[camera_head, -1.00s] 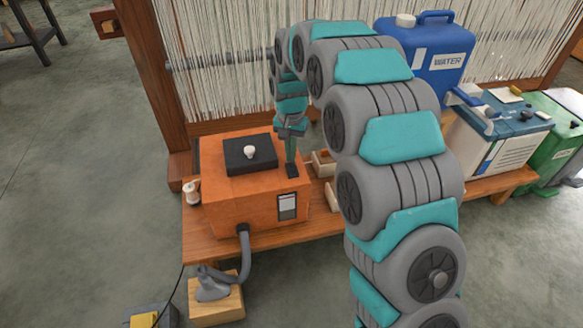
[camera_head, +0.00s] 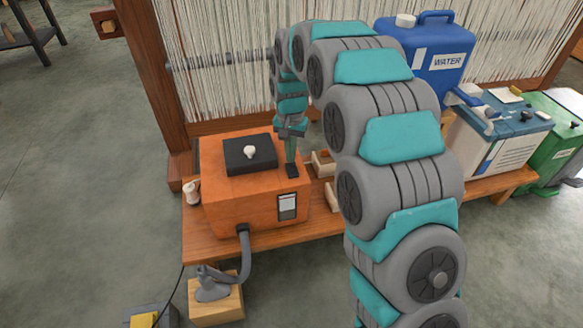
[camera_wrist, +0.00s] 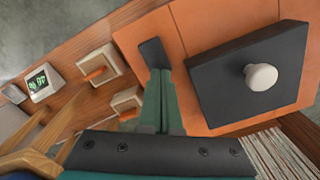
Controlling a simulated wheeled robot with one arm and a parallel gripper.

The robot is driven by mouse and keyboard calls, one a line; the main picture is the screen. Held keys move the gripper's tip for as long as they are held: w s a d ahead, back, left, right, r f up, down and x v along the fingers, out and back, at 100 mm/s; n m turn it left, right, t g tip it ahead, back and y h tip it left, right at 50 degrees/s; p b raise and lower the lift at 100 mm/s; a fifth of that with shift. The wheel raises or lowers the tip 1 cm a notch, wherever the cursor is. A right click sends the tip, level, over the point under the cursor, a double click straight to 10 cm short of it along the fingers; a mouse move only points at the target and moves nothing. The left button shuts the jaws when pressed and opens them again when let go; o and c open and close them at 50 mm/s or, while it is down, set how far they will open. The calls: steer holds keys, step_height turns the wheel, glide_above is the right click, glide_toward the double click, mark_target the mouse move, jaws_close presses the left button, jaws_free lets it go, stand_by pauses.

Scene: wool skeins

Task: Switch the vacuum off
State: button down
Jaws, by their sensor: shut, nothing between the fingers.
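The vacuum (camera_head: 240,205) is an orange box on a low wooden bench, with a grey hose (camera_head: 245,258) at its front. A black plate with a cream knob (camera_head: 249,152) is on its top; the knob also shows in the wrist view (camera_wrist: 261,77). A small dark piece (camera_head: 292,171), seemingly a switch, sits at the top's right edge; it also shows in the wrist view (camera_wrist: 152,52). My gripper (camera_head: 291,158) is shut and empty, pointing down with its tips (camera_wrist: 159,76) at this piece. Contact and the switch's position cannot be told.
A loom frame (camera_head: 150,80) with pale threads stands behind the bench (camera_head: 245,247). Small wooden holders (camera_head: 323,164) lie just right of the vacuum. A white spool (camera_head: 192,191) stands at its left. A blue water canister (camera_head: 428,55) and a blue-and-white box (camera_head: 500,135) are farther right.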

mark_target(292, 166)
steer(key=shift+f, duration=0.95)
stand_by(1.0)
steer(key=shift+r+p, duration=0.75)
steer(key=shift+r, duration=2.7)
steer(key=shift+s+d+r, duration=0.15)
steer(key=shift+r, duration=0.05)
steer(key=s+d+r, duration=0.5)
steer(key=s+d, duration=0.2)
steer(key=s, duration=0.3)
steer(key=s+d+n, duration=0.1)
steer(key=s+d, duration=0.2)
steer(key=s, duration=0.7)
steer(key=s+d+n+g, duration=0.1)
steer(key=s+d, duration=0.2)
steer(key=s, duration=0.7)
steer(key=s+d, duration=0.4)
steer(key=s, duration=0.6)
steer(key=shift+s+r+n+g, duration=0.2)
steer(key=shift+s+n+g, duration=0.2)
